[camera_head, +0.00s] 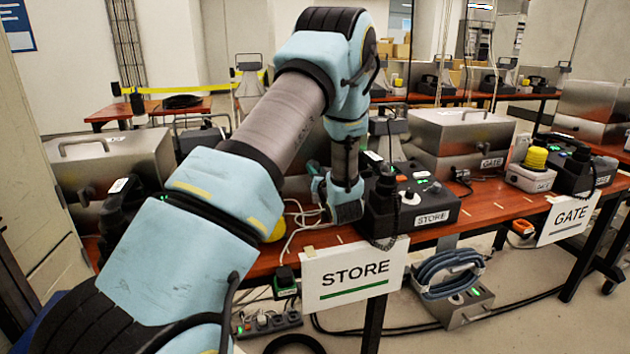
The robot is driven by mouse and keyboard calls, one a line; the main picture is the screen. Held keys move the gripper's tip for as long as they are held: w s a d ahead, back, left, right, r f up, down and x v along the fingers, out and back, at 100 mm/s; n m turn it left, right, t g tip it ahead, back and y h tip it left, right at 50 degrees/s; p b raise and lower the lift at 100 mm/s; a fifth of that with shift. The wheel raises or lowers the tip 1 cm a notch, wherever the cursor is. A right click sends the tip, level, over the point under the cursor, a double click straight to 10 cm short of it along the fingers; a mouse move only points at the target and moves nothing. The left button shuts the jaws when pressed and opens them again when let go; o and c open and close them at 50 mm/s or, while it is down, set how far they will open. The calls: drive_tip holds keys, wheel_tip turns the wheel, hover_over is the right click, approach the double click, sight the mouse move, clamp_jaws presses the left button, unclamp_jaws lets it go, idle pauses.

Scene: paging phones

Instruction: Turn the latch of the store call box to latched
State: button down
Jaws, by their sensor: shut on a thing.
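The store call box (415,212) is a black box with a white STORE label on its front. It stands near the front edge of the red-brown table, with round knobs and buttons on its sloped top. The end of my arm reaches down at its left end. My gripper (348,212) is low at that end, mostly hidden by my own wrist. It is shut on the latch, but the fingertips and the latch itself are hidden. I cannot see which way the latch points.
A white STORE sign (352,280) hangs at the table's front edge. A metal case (462,135) stands behind the call box. The gate call box (583,172) is further right, beside a yellow button (536,158). Bare table lies between the two boxes.

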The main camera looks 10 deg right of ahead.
drive_tip(key=shift+n+b, duration=1.2)
drive_tip(key=shift+n, duration=0.1)
drive_tip(key=c, duration=0.8)
unclamp_jaws()
drive_tip(key=shift+s, duration=0.1)
drive_tip(key=s+d+b, duration=0.1)
drive_tip(key=s, duration=0.9)
drive_tip(key=shift+s+d, duration=0.25)
drive_tip(key=shift+s, duration=0.1)
